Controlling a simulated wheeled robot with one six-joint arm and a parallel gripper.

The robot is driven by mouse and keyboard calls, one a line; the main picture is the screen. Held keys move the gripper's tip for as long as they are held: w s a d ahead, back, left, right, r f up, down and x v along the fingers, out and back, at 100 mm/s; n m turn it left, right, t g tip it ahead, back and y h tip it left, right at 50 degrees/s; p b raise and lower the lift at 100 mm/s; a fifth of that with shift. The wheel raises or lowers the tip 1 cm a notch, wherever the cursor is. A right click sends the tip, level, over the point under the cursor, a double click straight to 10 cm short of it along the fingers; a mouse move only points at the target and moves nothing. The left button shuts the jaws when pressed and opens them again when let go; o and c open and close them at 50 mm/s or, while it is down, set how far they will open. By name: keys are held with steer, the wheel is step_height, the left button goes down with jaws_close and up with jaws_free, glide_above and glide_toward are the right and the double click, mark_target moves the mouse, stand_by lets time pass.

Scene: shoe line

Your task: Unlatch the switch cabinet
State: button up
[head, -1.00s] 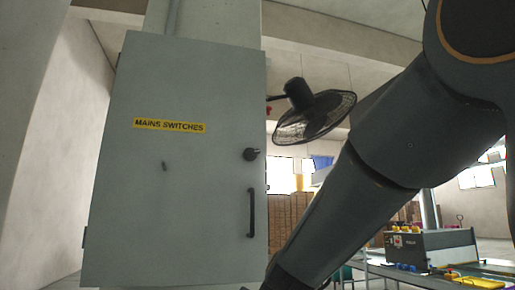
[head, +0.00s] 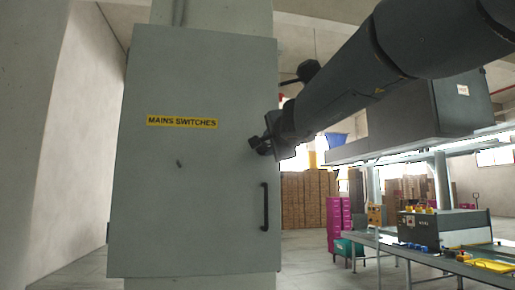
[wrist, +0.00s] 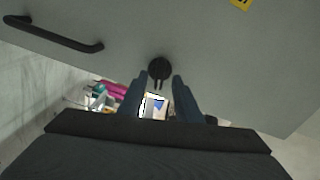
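The grey switch cabinet (head: 190,215) hangs on a column, its door shut, with a yellow "MAINS SWITCHES" label (head: 182,121). Its round black latch knob shows in the wrist view (wrist: 159,68), with a short tab pointing toward my gripper. My gripper (head: 260,145) is at the door's right edge in the head view and mostly hides the knob there. In the wrist view my gripper (wrist: 158,82) is open, its two fingers apart on either side of the knob's line. The knob sits just beyond the fingertips; I cannot tell whether they touch it.
A black bar handle (head: 265,206) is below the knob, also at upper left in the wrist view (wrist: 55,36). A bench (head: 445,256) with a control box (head: 440,228) stands at right; stacked boxes (head: 305,200) are behind.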

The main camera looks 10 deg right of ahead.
mark_target(265, 147)
steer(key=shift+w, duration=1.65)
steer(key=c, duration=0.7)
steer(key=shift+m, duration=1.5)
steer(key=shift+c, duration=0.2)
steer(key=o, duration=0.7)
steer(key=shift+o, duration=0.2)
